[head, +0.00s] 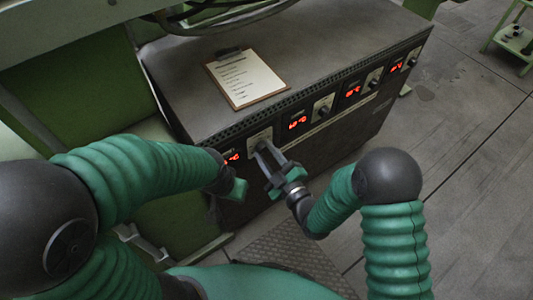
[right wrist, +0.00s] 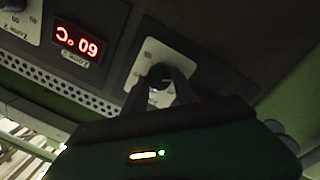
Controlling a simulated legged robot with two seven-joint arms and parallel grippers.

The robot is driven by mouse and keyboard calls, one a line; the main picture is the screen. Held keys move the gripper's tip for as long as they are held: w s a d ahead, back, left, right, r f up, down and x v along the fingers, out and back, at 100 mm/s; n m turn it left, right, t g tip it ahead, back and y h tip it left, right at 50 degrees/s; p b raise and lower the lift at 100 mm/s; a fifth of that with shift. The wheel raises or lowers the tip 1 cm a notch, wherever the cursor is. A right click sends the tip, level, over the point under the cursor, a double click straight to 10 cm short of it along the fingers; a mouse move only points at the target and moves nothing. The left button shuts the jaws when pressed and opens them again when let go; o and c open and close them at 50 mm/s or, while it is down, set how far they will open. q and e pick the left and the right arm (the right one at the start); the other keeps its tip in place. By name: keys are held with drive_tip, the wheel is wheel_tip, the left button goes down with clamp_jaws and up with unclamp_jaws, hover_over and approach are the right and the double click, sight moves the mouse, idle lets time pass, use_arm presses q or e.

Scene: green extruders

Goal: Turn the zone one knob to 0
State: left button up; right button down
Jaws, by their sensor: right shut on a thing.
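The zone one knob is a small dark knob (right wrist: 159,74) on a pale dial plate (head: 259,137) at the left end of the control box's front. My right gripper (head: 266,151) reaches up to this plate, and its two fingers are shut on the knob. In the right wrist view the fingers (right wrist: 160,88) close in around the knob, with the plate behind. The knob's pointer and most scale marks are hidden or too small to read. My left gripper (head: 237,188) hangs in front of the box's left end, apart from the knob; its fingers cannot be made out.
The dark box (head: 330,40) carries a clipboard (head: 245,77) on top. More red displays and knobs (head: 322,108) run right along its front. The zone 2 display (right wrist: 76,42) reads about 60 °C. A green cart (head: 515,40) stands far right; the floor between is clear.

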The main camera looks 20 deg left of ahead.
drive_tip(key=shift+s+f, duration=0.1)
drive_tip(key=shift+f, duration=0.2)
drive_tip(key=c, duration=1.2)
unclamp_jaws()
drive_tip(key=shift+o, duration=1)
drive_tip(key=shift+r, duration=0.15)
drive_tip(key=p+v, duration=0.4)
drive_tip(key=v, duration=1.2)
drive_tip(key=shift+s+d, duration=0.2)
drive_tip(key=shift+d, duration=0.1)
